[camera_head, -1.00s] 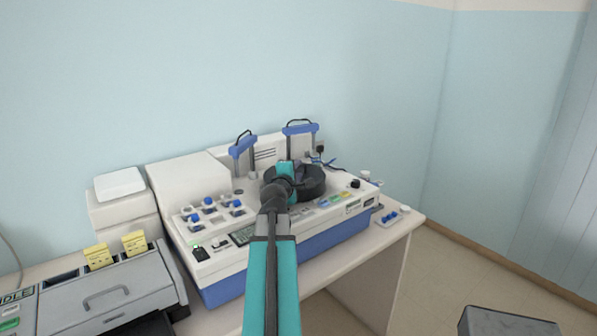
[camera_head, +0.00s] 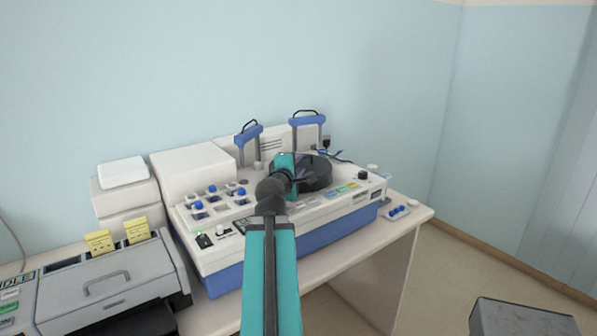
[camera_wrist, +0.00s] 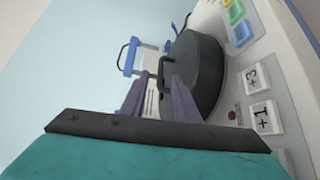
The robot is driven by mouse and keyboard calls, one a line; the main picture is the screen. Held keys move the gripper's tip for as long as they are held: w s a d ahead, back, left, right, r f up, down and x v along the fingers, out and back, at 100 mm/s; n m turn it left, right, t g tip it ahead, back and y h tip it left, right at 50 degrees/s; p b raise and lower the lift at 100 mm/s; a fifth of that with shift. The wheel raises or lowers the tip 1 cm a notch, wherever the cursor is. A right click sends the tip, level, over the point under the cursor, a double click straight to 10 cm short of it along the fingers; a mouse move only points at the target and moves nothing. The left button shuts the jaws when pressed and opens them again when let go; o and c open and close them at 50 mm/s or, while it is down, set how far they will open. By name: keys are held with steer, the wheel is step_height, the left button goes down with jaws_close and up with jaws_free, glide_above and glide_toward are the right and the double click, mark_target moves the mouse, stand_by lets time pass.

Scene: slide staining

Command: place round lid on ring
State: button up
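The round black lid (camera_head: 316,174) sits at the top of the white and blue staining machine, near its right part. In the wrist view the lid (camera_wrist: 200,72) is a thick dark disc, with a dark handle (camera_wrist: 162,80) on the side facing me. My gripper (camera_wrist: 160,80) is at that handle, with its two grey-purple fingers apart on either side of it. A gap shows between the fingers, and I see no firm grip. In the head view my gripper (camera_head: 300,172) is at the lid's left side, partly hidden by my wrist. The ring cannot be made out.
Two blue-topped handles (camera_head: 308,119) (camera_head: 249,133) stand behind the lid. Several blue knobs (camera_head: 212,189) are on the machine's left part. A grey box with a handle (camera_head: 105,285) is at the left. Coloured buttons (camera_wrist: 237,22) lie close beside the lid. Wall stands behind the table.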

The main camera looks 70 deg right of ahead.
steer(key=shift+a+f+b, duration=0.1)
steer(key=shift+a+b, duration=0.75)
steer(key=shift+b, duration=2.1)
steer(key=shift+a+r+b, duration=0.2)
steer(key=shift+a+b, duration=0.15)
steer(key=shift+b, duration=0.45)
